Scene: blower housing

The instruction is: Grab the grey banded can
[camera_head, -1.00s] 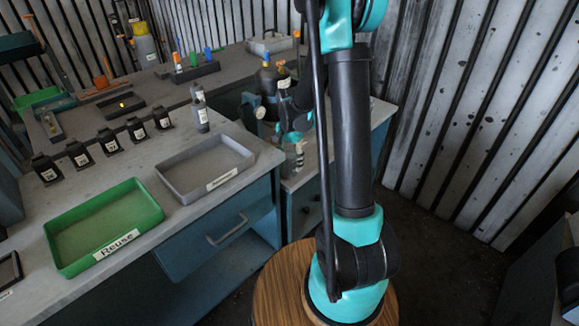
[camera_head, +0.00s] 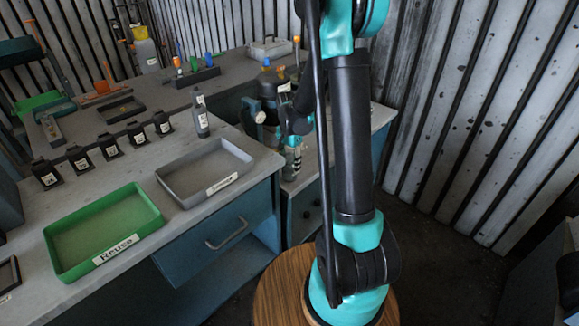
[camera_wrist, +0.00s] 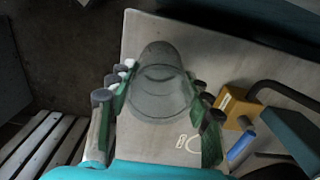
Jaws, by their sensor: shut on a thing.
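The grey banded can (camera_wrist: 160,85) sits between the fingers of my gripper (camera_wrist: 157,100) in the wrist view. Ring-like bands show across its body. The green-and-dark fingers are closed against its two sides. In the head view the can (camera_head: 292,160) is a small grey shape below my wrist, above or on the lower bench top beside the drawer unit. My arm hides part of it, and I cannot tell whether it touches the surface.
A green Reuse tray (camera_head: 103,257) and a grey tray (camera_head: 247,158) lie on the left bench. Several black labelled holders (camera_head: 110,146) and a dark bottle (camera_head: 201,117) stand behind them. A yellow block (camera_wrist: 235,107) with a dark bar lies right of my gripper.

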